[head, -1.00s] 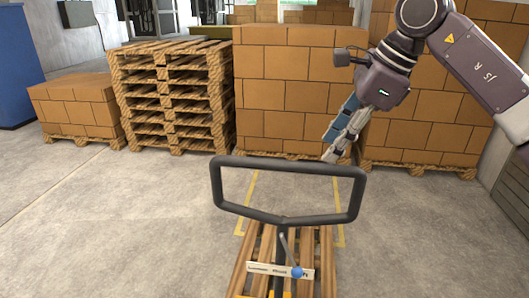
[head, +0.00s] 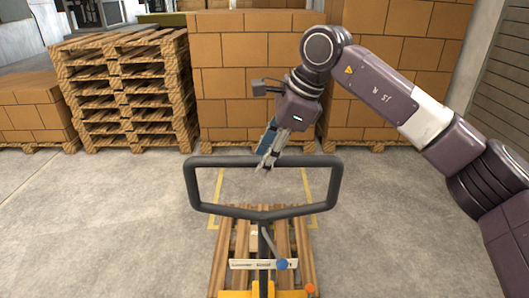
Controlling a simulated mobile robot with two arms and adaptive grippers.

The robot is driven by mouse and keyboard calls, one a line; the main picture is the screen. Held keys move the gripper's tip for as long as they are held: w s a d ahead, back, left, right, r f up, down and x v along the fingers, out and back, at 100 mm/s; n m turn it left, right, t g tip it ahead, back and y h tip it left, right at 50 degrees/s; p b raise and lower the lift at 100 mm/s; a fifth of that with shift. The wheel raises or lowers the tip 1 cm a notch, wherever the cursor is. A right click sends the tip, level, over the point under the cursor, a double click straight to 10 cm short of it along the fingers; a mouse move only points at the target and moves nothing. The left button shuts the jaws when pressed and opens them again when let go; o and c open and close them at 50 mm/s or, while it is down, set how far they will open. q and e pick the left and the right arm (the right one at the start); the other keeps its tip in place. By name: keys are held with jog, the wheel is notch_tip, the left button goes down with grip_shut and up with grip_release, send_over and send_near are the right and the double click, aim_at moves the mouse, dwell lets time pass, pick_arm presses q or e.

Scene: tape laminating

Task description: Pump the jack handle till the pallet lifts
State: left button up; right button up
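The jack handle (head: 262,213) is a black looped frame standing upright in the lower middle of the head view. Its shaft runs down to the orange jack body (head: 262,291) at the bottom edge. A wooden pallet (head: 225,250) lies on the floor beyond and below the handle; I cannot tell if its underside is off the floor. My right gripper (head: 265,163) points down at the middle of the handle's top bar, with its fingertips overlapping or just behind it. I cannot tell whether it touches the bar or how far its fingers are apart. My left gripper is out of view.
A pale label strip with a blue knob (head: 281,264) sits low on the shaft. Yellow floor lines (head: 314,190) frame the pallet. Stacked pallets (head: 125,90) and brown box stacks (head: 230,70) stand behind. The concrete floor on both sides is clear.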

jog(key=shift+d, duration=0.15)
jog(key=shift+c, duration=0.4)
grip_shut()
